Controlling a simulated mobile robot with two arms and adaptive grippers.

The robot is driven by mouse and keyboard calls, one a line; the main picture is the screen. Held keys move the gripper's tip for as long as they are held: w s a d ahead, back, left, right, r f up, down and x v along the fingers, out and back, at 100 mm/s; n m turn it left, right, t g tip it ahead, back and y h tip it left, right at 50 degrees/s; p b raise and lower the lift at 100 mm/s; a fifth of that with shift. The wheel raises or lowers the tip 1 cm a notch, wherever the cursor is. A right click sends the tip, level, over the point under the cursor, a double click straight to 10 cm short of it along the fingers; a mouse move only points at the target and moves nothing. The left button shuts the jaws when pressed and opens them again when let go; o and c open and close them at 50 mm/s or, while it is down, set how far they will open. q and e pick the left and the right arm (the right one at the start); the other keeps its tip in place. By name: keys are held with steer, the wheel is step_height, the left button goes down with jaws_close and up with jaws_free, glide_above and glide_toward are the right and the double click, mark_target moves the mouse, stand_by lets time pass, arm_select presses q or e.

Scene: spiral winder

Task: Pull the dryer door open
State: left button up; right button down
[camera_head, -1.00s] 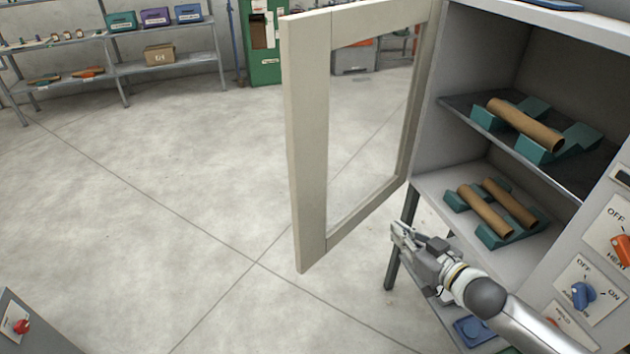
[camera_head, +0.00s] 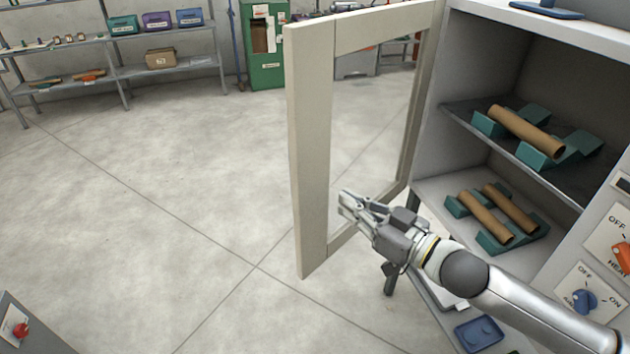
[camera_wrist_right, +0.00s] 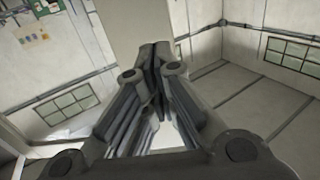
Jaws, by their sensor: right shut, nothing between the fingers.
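The dryer door (camera_head: 312,150) is a pale frame around a window. It stands swung wide open from the dryer cabinet (camera_head: 440,150), its free edge toward me. My right gripper (camera_head: 345,205) is shut and empty, in front of the lower part of the door on its inner side. I cannot tell whether it touches the door. In the right wrist view, the shut fingers (camera_wrist_right: 160,55) point at a pale upright panel (camera_wrist_right: 135,25), likely the door. My left gripper is not in view.
Inside the dryer, brown tubes (camera_head: 525,130) lie on green cradles (camera_head: 540,155) on two shelves. Control knobs (camera_head: 580,300) sit on the right panel. A blue tray (camera_head: 480,334) is low at the right. The floor left of the door is clear; a shelf rack (camera_head: 170,65) stands far back.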

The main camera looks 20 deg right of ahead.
mark_target(306, 178)
steer(key=p+x, duration=0.3)
steer(key=x, duration=0.5)
steer(key=shift+w+a+r, duration=0.1)
steer(key=shift+w+r, duration=0.05)
steer(key=shift+w, duration=0.05)
steer(key=shift+w+a, duration=0.25)
steer(key=shift+w, duration=0.2)
steer(key=shift+f, duration=0.2)
steer(key=w+a+m+t+h+b, duration=0.1)
steer(key=w+a+m+h+b, duration=0.1)
steer(key=w, duration=0.7)
steer(key=w+a+m+t+h+b, duration=0.1)
steer(key=w+a+h+b, duration=0.3)
steer(key=w, duration=0.5)
steer(key=a+m+b, duration=0.1)
steer(key=a+b, duration=0.1)
steer(key=shift+w+a, duration=0.25)
steer(key=shift+w, duration=0.1)
